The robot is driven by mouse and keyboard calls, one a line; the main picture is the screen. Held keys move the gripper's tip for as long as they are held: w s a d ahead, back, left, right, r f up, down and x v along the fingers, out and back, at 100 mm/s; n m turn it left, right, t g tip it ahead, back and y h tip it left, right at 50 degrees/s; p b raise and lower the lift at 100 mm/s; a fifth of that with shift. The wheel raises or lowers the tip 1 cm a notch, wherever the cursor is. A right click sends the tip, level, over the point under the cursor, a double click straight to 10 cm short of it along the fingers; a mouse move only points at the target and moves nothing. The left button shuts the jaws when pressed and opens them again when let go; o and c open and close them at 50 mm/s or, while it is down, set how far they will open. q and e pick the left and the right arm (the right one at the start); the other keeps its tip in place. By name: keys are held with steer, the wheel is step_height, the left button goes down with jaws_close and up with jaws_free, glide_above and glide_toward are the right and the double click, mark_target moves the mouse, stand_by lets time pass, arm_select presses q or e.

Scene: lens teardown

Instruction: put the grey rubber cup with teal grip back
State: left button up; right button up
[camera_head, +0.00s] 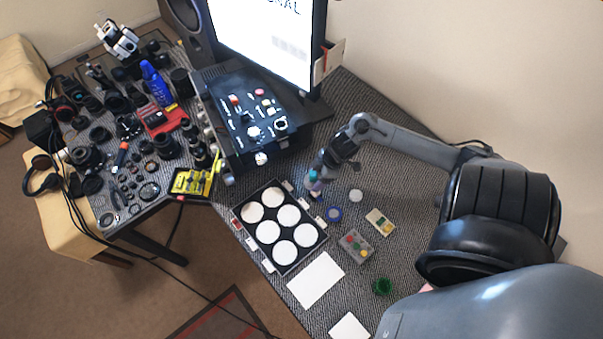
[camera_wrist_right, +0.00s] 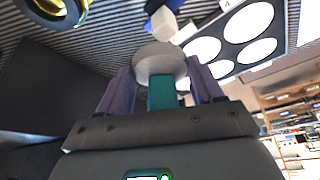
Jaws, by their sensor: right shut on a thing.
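The grey rubber cup with teal grip is in my right gripper (camera_wrist_right: 162,90). In the wrist view its rounded grey cup (camera_wrist_right: 160,60) points away from the palm, and the teal grip (camera_wrist_right: 162,93) is between the two fingers. In the head view my right gripper (camera_head: 316,180) is beside the upper right edge of the black tray with white discs (camera_head: 263,187), and a bit of the teal grip (camera_head: 313,175) shows there. I cannot tell whether the cup touches the table. My left gripper is not in view.
Near the gripper lie a blue ring (camera_head: 334,213) and a white disc (camera_head: 356,196). A button box (camera_head: 356,246), a green cup (camera_head: 382,286) and white sheets (camera_head: 316,280) lie nearer. A black control box (camera_head: 250,118) and a monitor (camera_head: 265,35) stand behind. The left table is crowded.

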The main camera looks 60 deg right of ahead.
steer(key=b, duration=0.2)
glide_above(296, 177)
steer(key=s, duration=0.1)
steer(key=f, duration=0.5)
steer(key=shift+s+d+f, duration=0.15)
steer(key=shift+d+f, duration=0.05)
steer(key=shift+d, duration=0.1)
step_height(296, 177, down, 4)
steer(key=shift+r+b, duration=0.25)
steer(key=shift+b, duration=0.45)
steer(key=shift+f, duration=0.25)
steer(key=shift+f, duration=0.15)
steer(key=o, duration=1.2)
